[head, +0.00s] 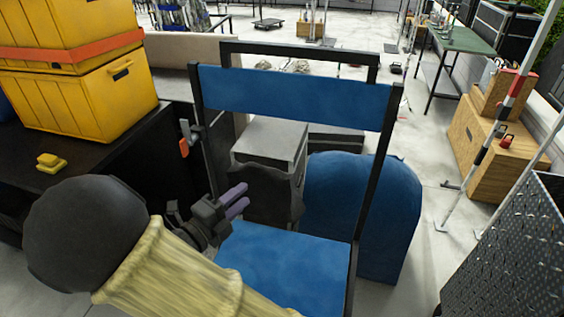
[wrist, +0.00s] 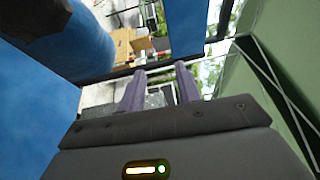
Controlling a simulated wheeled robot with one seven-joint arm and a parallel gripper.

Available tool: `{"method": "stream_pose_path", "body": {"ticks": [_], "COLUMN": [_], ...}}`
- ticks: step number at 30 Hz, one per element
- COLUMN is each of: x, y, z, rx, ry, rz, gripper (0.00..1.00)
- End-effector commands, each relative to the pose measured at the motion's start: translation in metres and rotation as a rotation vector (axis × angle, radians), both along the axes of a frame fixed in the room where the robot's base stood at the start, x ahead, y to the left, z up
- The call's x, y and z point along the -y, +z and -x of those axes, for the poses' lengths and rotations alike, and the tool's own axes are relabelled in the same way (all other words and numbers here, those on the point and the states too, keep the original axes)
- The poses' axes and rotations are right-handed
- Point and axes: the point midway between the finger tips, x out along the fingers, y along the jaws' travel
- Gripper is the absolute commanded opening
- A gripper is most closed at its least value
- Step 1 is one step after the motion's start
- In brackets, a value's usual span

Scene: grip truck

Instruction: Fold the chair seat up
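The chair has a black frame, a blue backrest panel (head: 290,95) and a blue seat (head: 290,265). In the head view the seat lies down and flat, its front part hidden behind my arm and cut off by the frame. My gripper (head: 238,201), with two purple fingers, is at the seat's left side, seemingly a little above it and below the backrest. It is empty. In the wrist view the fingers of my gripper (wrist: 160,88) stand apart with only background between them. Blue surfaces fill that view's left side; I cannot tell which part is the seat.
A black table (head: 95,160) with yellow crates (head: 85,95) stands left of the chair. A grey box (head: 270,145) and a rounded blue object (head: 365,195) stand behind it. A black perforated cabinet (head: 510,255) is at the lower right. Clear floor lies between chair and cabinet.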

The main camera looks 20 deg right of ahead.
Motion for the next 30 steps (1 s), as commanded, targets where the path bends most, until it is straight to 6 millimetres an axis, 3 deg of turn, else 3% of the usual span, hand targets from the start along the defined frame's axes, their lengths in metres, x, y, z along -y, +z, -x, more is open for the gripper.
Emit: {"method": "stream_pose_path", "body": {"ticks": [24,30], "x": [0.126,0.141], "y": [0.006,0.005], "z": [-0.064,-0.072], "rx": [-0.002,-0.002], "ry": [-0.004,-0.001], "rz": [0.002,0.000], "gripper": [0.34,0.34]}}
